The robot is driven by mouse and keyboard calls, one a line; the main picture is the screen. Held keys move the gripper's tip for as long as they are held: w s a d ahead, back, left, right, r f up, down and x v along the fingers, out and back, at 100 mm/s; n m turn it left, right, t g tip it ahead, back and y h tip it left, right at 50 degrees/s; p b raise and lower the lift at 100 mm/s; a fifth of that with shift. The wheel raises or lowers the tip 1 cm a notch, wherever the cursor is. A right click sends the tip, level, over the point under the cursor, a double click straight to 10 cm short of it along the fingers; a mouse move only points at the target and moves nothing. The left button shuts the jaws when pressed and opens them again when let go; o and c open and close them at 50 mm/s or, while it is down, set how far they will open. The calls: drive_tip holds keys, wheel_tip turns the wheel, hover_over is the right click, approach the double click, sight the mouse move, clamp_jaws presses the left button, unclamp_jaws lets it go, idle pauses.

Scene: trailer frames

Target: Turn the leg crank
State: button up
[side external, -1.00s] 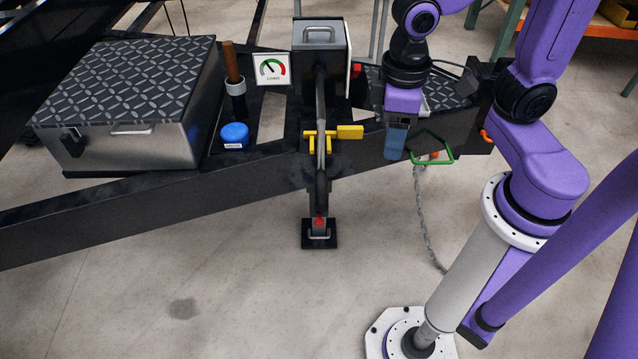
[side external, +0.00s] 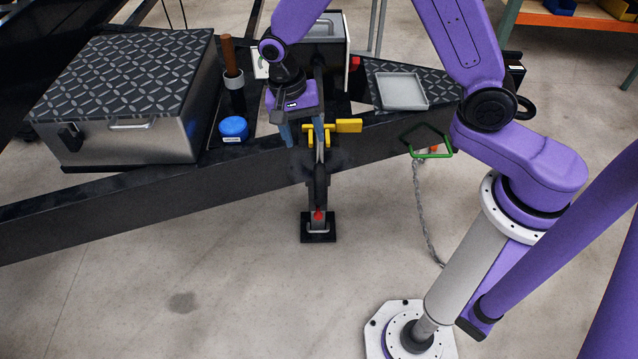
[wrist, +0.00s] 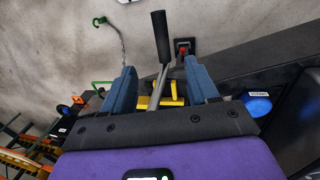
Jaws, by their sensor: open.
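The leg crank shows in the side external view with its black grip (side external: 320,185) hanging down on a grey metal arm, in front of the yellow bracket (side external: 348,126). My gripper (side external: 299,135) is just left of the crank's upper part and partly covers the box above it. In the wrist view my gripper (wrist: 158,68) has its two blue fingers spread apart. The crank's metal arm lies between them in the picture, and its black grip (wrist: 161,36) extends past the fingertips. I cannot tell whether either finger touches the crank.
The diamond-plate toolbox (side external: 125,95) stands at left. A blue cap (side external: 233,128) and a brown-handled tool (side external: 229,55) are left of my gripper. A grey tray (side external: 402,92) and a green handle (side external: 430,143) are at right. The leg's foot plate (side external: 318,235) is below.

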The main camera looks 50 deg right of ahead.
sight(319, 185)
drive_tip(key=f, duration=0.5)
drive_tip(key=s+d+f, duration=0.1)
drive_tip(key=f, duration=0.5)
drive_tip(key=s+d+f, duration=0.1)
drive_tip(key=f, duration=0.5)
drive_tip(key=shift+s+d+f, duration=0.1)
drive_tip(key=shift+d+f, duration=0.05)
drive_tip(key=shift+d, duration=0.1)
clamp_jaws()
